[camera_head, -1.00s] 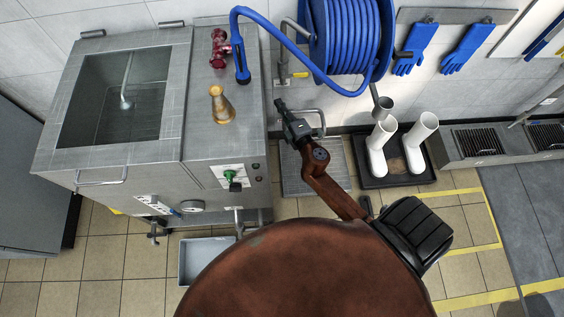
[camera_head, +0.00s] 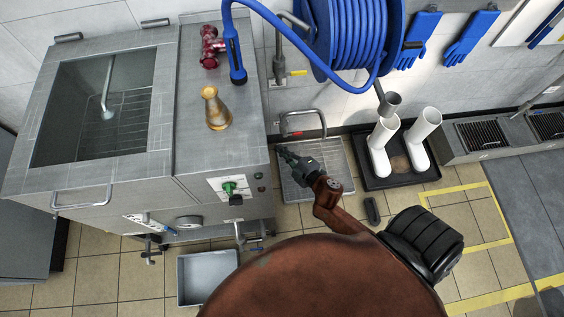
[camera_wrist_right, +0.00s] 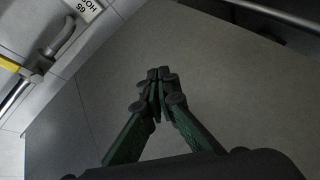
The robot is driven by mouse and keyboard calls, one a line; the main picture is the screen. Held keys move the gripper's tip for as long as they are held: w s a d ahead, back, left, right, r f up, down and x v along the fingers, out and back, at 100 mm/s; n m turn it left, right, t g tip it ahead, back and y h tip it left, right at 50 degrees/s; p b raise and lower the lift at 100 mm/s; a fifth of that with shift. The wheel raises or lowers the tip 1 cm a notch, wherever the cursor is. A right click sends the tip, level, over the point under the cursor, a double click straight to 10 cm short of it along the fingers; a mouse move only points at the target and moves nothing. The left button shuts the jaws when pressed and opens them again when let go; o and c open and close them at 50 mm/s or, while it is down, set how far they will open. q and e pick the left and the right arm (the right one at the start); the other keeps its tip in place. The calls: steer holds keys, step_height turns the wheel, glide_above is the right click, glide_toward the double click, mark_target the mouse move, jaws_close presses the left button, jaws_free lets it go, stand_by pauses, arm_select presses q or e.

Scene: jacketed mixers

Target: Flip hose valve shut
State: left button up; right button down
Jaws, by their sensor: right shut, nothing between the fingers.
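The hose valve's yellow lever (camera_head: 297,72) sticks out to the right from the grey pipe (camera_head: 279,65) on the wall, beside the hose reel. In the wrist view, the yellow lever (camera_wrist_right: 9,64) is partly cut off at the left edge. My right gripper (camera_head: 283,153) is shut and empty, below the valve and apart from it, over the floor grate area. Its closed fingertips also show in the wrist view (camera_wrist_right: 158,78), in front of a plain grey surface. My left gripper is not in view.
A blue hose reel (camera_head: 350,35) hangs right of the valve, with its hose (camera_head: 300,42) looping across above it. A looped grey pipe (camera_head: 304,112) projects just above my gripper.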

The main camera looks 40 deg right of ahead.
steer(key=s+a+f+m+g+y+b, duration=0.1)
steer(key=s+a+f+b, duration=0.1)
steer(key=f, duration=0.6)
steer(key=s+b, duration=0.1)
steer(key=s, duration=0.1)
steer(key=shift+s+a+f+m, duration=0.15)
steer(key=shift+s+f+m, duration=0.15)
